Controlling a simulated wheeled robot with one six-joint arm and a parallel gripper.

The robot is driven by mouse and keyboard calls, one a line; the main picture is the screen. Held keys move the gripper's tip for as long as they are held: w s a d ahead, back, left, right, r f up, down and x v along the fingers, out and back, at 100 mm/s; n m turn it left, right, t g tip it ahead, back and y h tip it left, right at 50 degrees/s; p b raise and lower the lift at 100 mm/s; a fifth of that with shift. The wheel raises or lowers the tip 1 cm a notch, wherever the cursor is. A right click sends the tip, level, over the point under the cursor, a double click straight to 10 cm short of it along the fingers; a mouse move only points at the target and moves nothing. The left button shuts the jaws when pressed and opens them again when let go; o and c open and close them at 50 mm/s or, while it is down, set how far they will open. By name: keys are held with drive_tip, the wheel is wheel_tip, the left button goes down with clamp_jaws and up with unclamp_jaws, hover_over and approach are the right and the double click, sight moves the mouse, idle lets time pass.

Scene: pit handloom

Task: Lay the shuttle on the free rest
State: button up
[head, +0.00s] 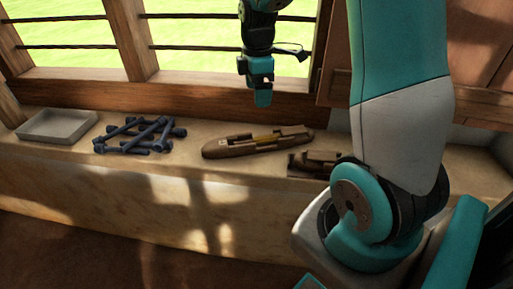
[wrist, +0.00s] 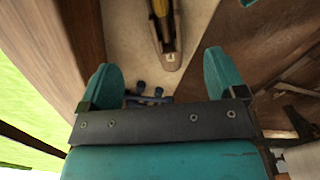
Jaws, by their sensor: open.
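The shuttle (head: 225,151) is a brown wooden boat shape with yellow thread in its middle. It lies on the sill, with darker brown wood pieces close around it; I cannot tell if it sits on a rest. It also shows at the top of the wrist view (wrist: 172,58), cut by the frame edge. A brown wooden block piece (head: 312,161), which looks like a rest, stands to its right with nothing seen on it; my arm hides its right part. My gripper (head: 262,98) is open and empty above the shuttle. In the wrist view its fingers (wrist: 160,80) are spread apart.
Several dark blue bobbins (head: 140,135) lie crossed in a pile left of the shuttle. A shallow grey tray (head: 58,127) stands at the far left. The barred window frame (head: 180,97) rises behind the sill (head: 100,165).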

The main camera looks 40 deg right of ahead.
sight(257, 138)
drive_tip(key=f, duration=0.5)
drive_tip(key=f+b, duration=0.1)
drive_tip(key=f, duration=0.5)
drive_tip(key=f+b, duration=0.1)
drive_tip(key=f, duration=0.4)
drive_tip(key=shift+s+a+f, duration=0.15)
drive_tip(key=shift+a+f, duration=0.1)
drive_tip(key=shift+f, duration=0.05)
drive_tip(key=shift+c, duration=0.4)
drive_tip(key=c, duration=1.2)
drive_tip(key=shift+o, duration=0.2)
drive_tip(key=shift+r, duration=0.1)
